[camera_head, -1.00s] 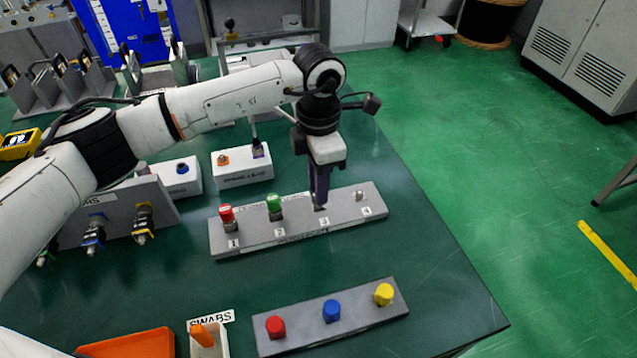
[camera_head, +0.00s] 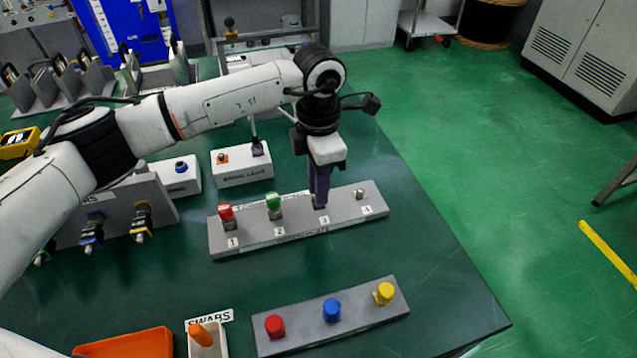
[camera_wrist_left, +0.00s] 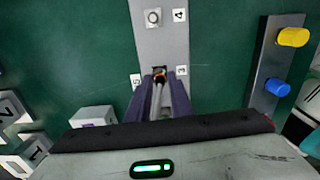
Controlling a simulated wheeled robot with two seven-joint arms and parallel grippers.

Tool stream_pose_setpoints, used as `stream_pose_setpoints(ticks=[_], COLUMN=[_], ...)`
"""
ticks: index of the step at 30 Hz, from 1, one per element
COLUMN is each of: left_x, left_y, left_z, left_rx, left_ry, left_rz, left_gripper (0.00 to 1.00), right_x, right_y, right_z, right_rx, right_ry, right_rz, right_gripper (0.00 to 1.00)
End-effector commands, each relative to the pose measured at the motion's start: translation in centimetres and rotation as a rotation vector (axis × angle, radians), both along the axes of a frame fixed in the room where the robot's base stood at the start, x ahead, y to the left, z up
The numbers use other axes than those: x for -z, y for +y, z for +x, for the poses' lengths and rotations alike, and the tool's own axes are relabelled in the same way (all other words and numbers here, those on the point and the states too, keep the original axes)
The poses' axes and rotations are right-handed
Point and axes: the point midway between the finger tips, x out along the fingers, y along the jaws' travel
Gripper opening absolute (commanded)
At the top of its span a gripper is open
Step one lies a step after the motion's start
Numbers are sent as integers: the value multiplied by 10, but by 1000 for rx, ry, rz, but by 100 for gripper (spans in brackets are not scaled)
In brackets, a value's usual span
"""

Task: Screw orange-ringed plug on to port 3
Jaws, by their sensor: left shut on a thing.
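My left gripper (camera_head: 320,190) points straight down over port 3 of the grey numbered port block (camera_head: 340,222). In the left wrist view its purple fingers (camera_wrist_left: 160,92) are shut around a plug (camera_wrist_left: 160,77) with an orange band, which sits at port 3, beside the label 3. The fingers hide most of the plug, so I cannot tell how deeply it is seated. Port 4 (camera_head: 359,194) is bare. A red cap (camera_head: 225,211) stands on port 1 and a green cap (camera_head: 273,201) on port 2. My right gripper is not in view.
A grey strip (camera_head: 350,310) with red, blue and yellow caps lies in front. A swab holder (camera_head: 205,342) and an orange tray (camera_head: 128,346) are at the front left. White boxes (camera_head: 243,166) stand behind the block. The table's right side is clear.

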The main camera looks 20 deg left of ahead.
Motion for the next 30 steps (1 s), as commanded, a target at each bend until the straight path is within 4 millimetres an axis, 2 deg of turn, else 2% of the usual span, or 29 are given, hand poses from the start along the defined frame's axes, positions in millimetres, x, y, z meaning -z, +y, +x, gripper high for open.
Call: stream_pose_setpoints(ticks=[8, 9, 12, 13, 25, 30], left_x=[7, 7, 6, 6, 5, -28], left_y=[0, 0, 0, 0, 0, 0], left_z=[0, 0, 0, 0, 0, 1], left_rx=[0, 0, 0, 0, 0, -1], left_ry=[1, 1, 1, 1, 0, -5], left_rz=[1, 1, 1, 1, 0, -2], left_gripper=[0, 23, 40, 41, 41, 41], right_x=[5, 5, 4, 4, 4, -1], right_y=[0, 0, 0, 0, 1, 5], right_z=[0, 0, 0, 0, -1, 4], right_rx=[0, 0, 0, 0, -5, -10], right_ry=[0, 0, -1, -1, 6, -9], right_rz=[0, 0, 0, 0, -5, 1], right_gripper=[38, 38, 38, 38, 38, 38])
